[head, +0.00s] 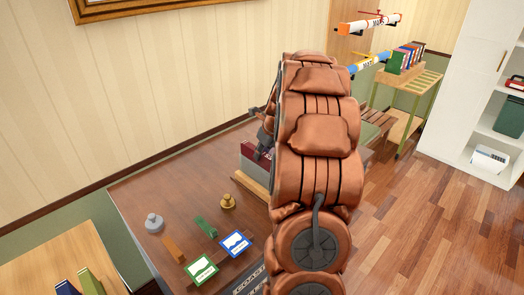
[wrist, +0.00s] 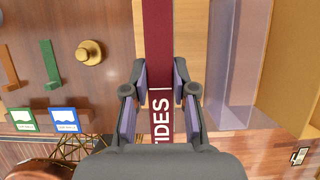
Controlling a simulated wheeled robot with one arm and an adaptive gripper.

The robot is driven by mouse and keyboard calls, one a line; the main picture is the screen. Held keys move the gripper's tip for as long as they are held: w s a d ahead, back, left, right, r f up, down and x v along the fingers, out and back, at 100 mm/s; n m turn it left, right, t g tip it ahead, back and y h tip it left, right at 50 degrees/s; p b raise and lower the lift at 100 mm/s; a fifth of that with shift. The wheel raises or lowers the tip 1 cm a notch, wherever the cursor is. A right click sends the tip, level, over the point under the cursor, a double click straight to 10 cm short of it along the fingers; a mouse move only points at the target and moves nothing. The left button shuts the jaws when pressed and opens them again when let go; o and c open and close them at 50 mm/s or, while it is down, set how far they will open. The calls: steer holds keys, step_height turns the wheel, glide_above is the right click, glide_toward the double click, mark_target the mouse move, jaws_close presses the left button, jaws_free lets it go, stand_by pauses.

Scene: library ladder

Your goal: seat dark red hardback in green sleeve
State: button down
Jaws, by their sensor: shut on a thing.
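The dark red hardback (wrist: 158,45) stands spine toward the wrist camera, with white letters "TIDES" on its spine. My gripper (wrist: 165,85) is shut on it, one finger on each side of the spine. In the head view a dark red part of the book (head: 247,151) shows just left of my arm, above the brown table; my arm hides most of the gripper there. I cannot make out a green sleeve for certain in either view. A pale, see-through upright piece (wrist: 238,65) stands right of the book in the wrist view.
On the brown table (head: 140,190) are a grey weight (head: 154,222), a brass knob (head: 228,202), orange and green (head: 205,227) wedges, and green-framed (head: 201,269) and blue-framed (head: 235,243) cards. Left of them the tabletop is clear. A cart with books (head: 405,62) stands behind.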

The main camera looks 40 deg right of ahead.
steer(key=shift+f, duration=0.25)
steer(key=c, duration=0.9)
jaws_free()
steer(key=shift+c, duration=0.2)
steer(key=shift+r, duration=0.15)
steer(key=shift+r, duration=0.35)
steer(key=b+v, duration=0.4)
steer(key=v, duration=0.8)
